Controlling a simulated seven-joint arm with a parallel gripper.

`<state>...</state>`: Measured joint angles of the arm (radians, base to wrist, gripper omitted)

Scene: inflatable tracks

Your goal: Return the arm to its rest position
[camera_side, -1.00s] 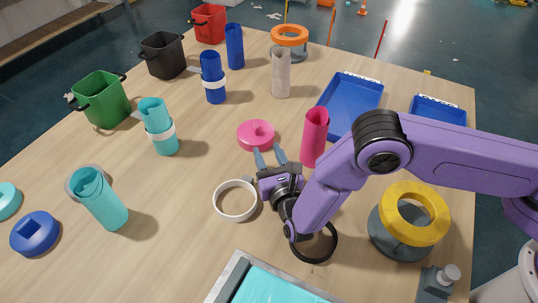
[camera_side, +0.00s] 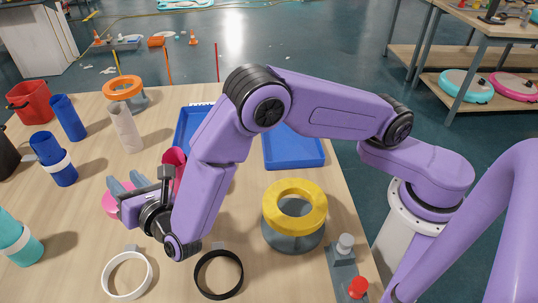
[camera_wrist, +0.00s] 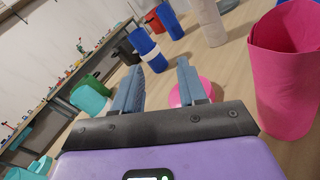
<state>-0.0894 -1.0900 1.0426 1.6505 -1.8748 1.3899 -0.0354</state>
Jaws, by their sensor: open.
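My gripper (camera_side: 127,184) is open and empty at the left of the side view, with grey-blue fingers pointing away over the table. In the wrist view, its two fingers (camera_wrist: 160,82) stand apart with nothing between them. In the side view, the fingers overlap a pink disc (camera_side: 110,206) on the table. The pink disc also shows just beyond the right finger in the wrist view (camera_wrist: 206,85). A pink tube (camera_side: 174,156) stands behind my wrist, partly hidden; it looms close on the right in the wrist view (camera_wrist: 285,75).
A white ring (camera_side: 106,283) and a black ring (camera_side: 199,272) lie in front of my gripper. A yellow ring (camera_side: 294,226) sits on a grey stand at the right. Blue trays (camera_side: 290,158), a beige tube (camera_side: 126,130) and blue tubes (camera_side: 68,118) stand farther back.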

